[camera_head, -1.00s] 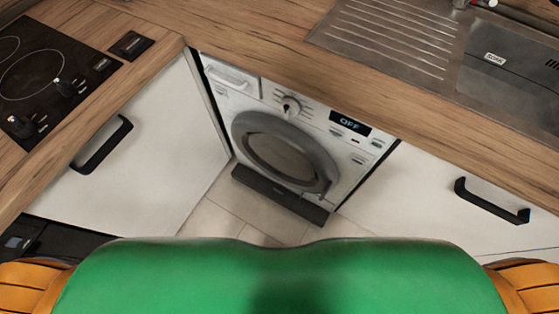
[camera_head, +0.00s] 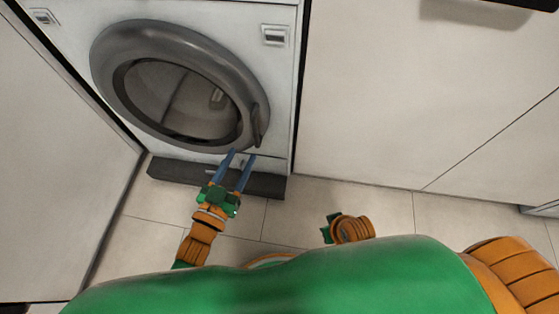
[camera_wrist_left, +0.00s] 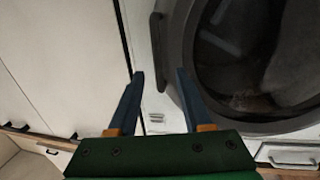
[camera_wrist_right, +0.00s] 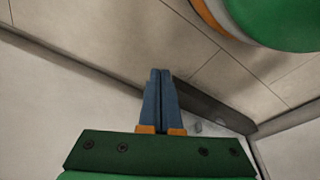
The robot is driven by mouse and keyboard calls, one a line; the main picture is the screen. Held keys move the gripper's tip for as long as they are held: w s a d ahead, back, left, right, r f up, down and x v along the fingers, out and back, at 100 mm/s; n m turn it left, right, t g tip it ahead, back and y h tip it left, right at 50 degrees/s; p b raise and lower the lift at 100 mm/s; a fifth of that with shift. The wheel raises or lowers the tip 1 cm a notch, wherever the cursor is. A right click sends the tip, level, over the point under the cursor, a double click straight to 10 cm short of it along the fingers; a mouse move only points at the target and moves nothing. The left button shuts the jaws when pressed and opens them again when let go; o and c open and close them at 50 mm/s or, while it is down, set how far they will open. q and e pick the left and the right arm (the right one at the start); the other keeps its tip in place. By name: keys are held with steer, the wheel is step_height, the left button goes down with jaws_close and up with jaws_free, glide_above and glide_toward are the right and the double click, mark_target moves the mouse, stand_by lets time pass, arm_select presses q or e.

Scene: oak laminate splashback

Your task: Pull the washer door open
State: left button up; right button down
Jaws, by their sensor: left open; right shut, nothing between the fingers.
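The washer (camera_head: 275,80) has a round grey door (camera_head: 118,40) with dark glass, and the door looks shut. Its dark handle (camera_head: 257,126) is on the door's right edge in the head view. My left gripper (camera_head: 241,156) is open and empty, its blue fingertips just below the handle. In the left wrist view the handle (camera_wrist_left: 157,40) appears just beyond the gap between the fingertips (camera_wrist_left: 160,74), at the edge of the door ring (camera_wrist_left: 180,45). My right gripper (camera_wrist_right: 160,73) is shut and empty, low over the floor; its fingers are not clear in the head view.
A dark plinth (camera_head: 180,176) runs under the washer. White cabinet fronts stand to the left (camera_head: 50,150) and right (camera_head: 390,100), the left one angled close to the washer. The tiled floor (camera_head: 390,210) in front is clear.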

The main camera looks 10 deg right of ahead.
mark_target(254, 134)
arm_select(q)
steer(key=x, duration=0.2)
steer(key=b+x, duration=0.1)
steer(key=x, duration=0.3)
steer(key=shift+w+d+r, duration=0.2)
steer(key=shift+d+r, duration=0.05)
steer(key=shift+r, duration=0.15)
steer(key=shift+w+d, duration=0.2)
steer(key=shift+w, duration=0.1)
arm_select(e)
steer(key=shift+t, duration=0.3)
steer(key=r, duration=0.5)
steer(key=shift+w+a+r, duration=0.1)
steer(key=shift+w, duration=0.15)
arm_select(q)
jaws_close()
